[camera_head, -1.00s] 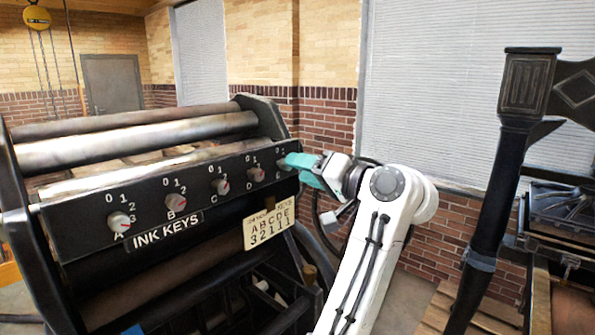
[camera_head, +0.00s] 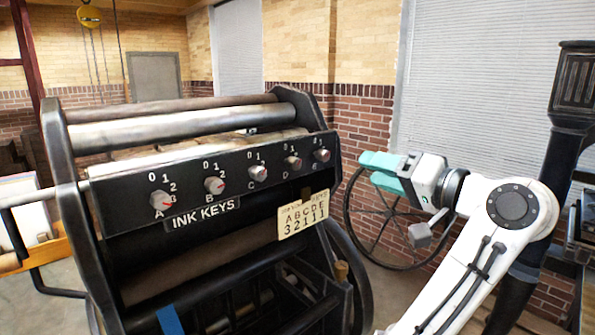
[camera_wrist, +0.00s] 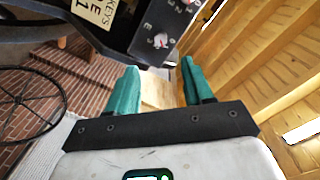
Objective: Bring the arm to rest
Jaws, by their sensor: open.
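My gripper (camera_head: 364,170) is to the right of the ink key panel (camera_head: 130,205) in the head view, clear of its right end. Its teal fingers point left toward the press. In the wrist view my gripper (camera_wrist: 155,85) has its two fingers apart with nothing between them. The white arm runs from the gripper down to the lower right. The panel carries a row of several knobs, from knob A (camera_head: 162,201) at the left to knob E (camera_head: 322,155) at the right. Knob E is apart from the fingers. A card (camera_head: 303,214) below the panel reads ABCDE over 32111.
The black press frame (camera_head: 300,100) and its rollers (camera_head: 170,128) stand left of my gripper. A spoked wheel (camera_head: 385,225) is behind and below the gripper. A dark press column (camera_head: 565,160) stands at the right, behind my arm. A brick wall (camera_head: 365,120) is behind.

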